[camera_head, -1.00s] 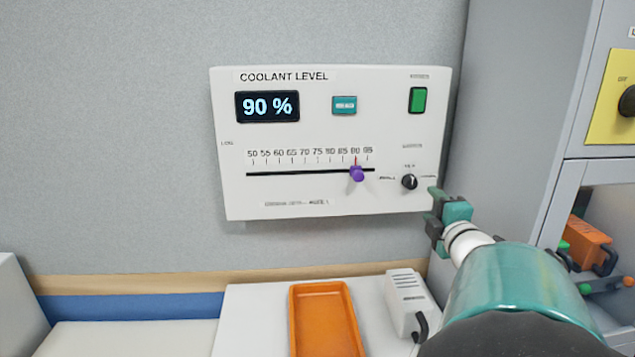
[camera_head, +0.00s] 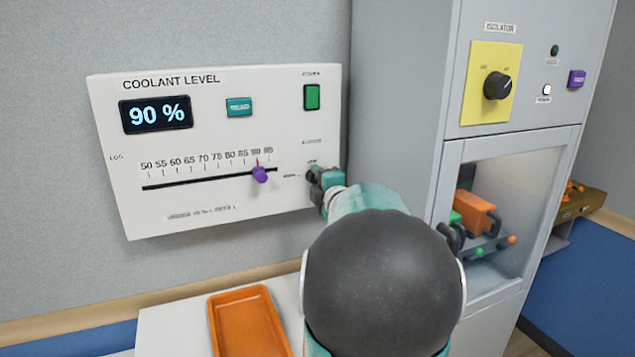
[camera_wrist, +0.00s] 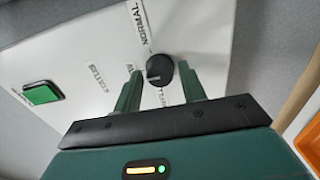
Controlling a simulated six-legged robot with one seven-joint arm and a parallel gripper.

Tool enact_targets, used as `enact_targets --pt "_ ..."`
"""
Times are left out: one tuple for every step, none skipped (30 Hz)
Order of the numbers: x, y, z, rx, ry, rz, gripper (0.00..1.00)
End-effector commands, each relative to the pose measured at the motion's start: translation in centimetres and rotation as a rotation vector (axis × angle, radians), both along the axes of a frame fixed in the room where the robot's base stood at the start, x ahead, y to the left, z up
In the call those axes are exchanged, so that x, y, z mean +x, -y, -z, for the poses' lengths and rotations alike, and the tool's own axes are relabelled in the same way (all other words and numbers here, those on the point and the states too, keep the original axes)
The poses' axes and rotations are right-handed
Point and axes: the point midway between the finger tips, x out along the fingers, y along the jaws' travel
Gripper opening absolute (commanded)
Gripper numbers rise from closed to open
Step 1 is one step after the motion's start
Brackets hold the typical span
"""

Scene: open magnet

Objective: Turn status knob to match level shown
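The status knob (camera_wrist: 161,66) is a small black dial on the white coolant panel (camera_head: 215,85). In the wrist view it sits between my gripper's (camera_wrist: 160,71) two green fingers, which are apart on either side of it; contact cannot be told. A light pointer mark shows at its lower left, and the word NORMAL stands above it. In the head view my gripper (camera_head: 318,181) is at the panel's lower right and hides the knob. The display (camera_head: 156,114) reads 90 %. The purple slider (camera_head: 260,175) sits near the 90 mark.
A green switch (camera_head: 312,97) and a teal button (camera_head: 239,107) are on the panel. An orange tray (camera_head: 248,293) lies below. To the right stands a grey cabinet (camera_head: 400,90) with a yellow isolator plate (camera_head: 480,105) and an opening holding orange tools (camera_head: 474,212).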

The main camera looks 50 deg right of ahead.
Motion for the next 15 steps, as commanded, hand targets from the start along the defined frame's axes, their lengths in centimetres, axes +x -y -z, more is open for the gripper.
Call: enact_targets --pt "-0.01 -0.01 0.00 0.000 0.000 0.000 0.31" --pt "-0.02 -0.01 0.00 0.000 0.000 0.000 0.25" --pt "-0.02 -0.01 0.00 0.000 0.000 0.000 0.17" --pt "-0.02 0.00 0.00 0.000 0.000 0.000 0.11" --pt "-0.02 -0.01 0.00 0.000 0.000 0.000 0.06" --pt "-0.03 -0.01 0.00 0.000 0.000 0.000 0.06" --pt "-0.03 -0.02 0.01 0.000 0.000 0.000 0.06" --pt "-0.03 -0.01 0.01 0.001 0.001 0.000 0.06" --pt "-0.03 -0.01 0.01 0.002 0.001 0.000 0.06" --pt "-0.03 -0.01 0.01 0.003 0.002 0.000 0.06" --pt "-0.03 -0.01 0.01 0.006 0.004 0.000 0.06" --pt "-0.03 -0.01 0.01 0.010 0.006 0.000 0.06" --pt "-0.04 0.00 0.01 0.015 0.009 0.000 0.06" --pt "-0.05 0.01 0.01 0.020 0.012 0.000 0.06" --pt "-0.06 0.01 0.01 0.029 0.017 0.001 0.06"
